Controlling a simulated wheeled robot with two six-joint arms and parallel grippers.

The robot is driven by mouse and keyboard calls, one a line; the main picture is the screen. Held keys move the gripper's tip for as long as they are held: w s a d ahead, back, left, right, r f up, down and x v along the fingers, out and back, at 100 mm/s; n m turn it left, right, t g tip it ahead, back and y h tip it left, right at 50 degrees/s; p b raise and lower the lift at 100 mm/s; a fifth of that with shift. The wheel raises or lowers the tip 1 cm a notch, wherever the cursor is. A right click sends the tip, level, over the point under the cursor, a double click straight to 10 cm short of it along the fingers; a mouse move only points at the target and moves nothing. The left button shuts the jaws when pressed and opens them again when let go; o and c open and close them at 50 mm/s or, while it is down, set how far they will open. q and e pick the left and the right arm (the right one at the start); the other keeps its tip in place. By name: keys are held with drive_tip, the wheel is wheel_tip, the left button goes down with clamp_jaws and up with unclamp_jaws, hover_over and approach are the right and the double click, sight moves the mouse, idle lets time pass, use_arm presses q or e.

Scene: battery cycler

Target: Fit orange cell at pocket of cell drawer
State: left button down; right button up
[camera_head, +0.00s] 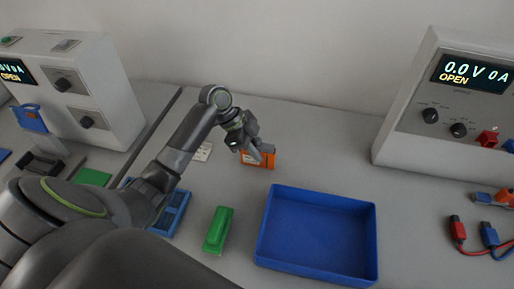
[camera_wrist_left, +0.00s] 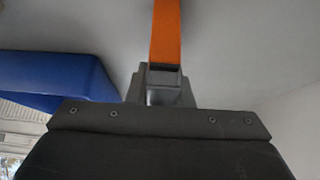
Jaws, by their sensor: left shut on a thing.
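My left gripper (camera_head: 262,153) reaches in from the left and is shut on the orange cell (camera_head: 260,161), at the back of the bench, left of the blue open tray. Whether the cell touches the bench is not clear. In the left wrist view the orange cell (camera_wrist_left: 166,28) sticks out from between the fingers (camera_wrist_left: 164,75). A blue pocketed holder (camera_head: 174,212), which may be the cell drawer, lies partly hidden behind my left arm. Its pockets cannot be made out clearly. My right gripper is not in view.
A blue open tray (camera_head: 268,245) stands at front centre, with a green block (camera_head: 217,230) to its left. Cycler units stand at left (camera_head: 105,90) and right (camera_head: 400,150). Red and blue leads (camera_head: 457,232) lie at right. The bench behind the tray is clear.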

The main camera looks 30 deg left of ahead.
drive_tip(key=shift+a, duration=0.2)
use_arm(q)
drive_tip(key=shift+f, duration=0.15)
drive_tip(key=c, duration=1.3)
unclamp_jaws()
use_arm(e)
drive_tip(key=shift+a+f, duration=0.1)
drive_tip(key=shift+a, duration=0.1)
use_arm(q)
drive_tip(key=b+v, duration=0.2)
drive_tip(key=v, duration=1)
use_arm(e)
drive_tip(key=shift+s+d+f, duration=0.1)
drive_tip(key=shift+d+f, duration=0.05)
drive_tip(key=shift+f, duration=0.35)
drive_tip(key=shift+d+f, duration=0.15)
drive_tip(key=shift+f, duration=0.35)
use_arm(q)
drive_tip(key=shift+r, duration=0.2)
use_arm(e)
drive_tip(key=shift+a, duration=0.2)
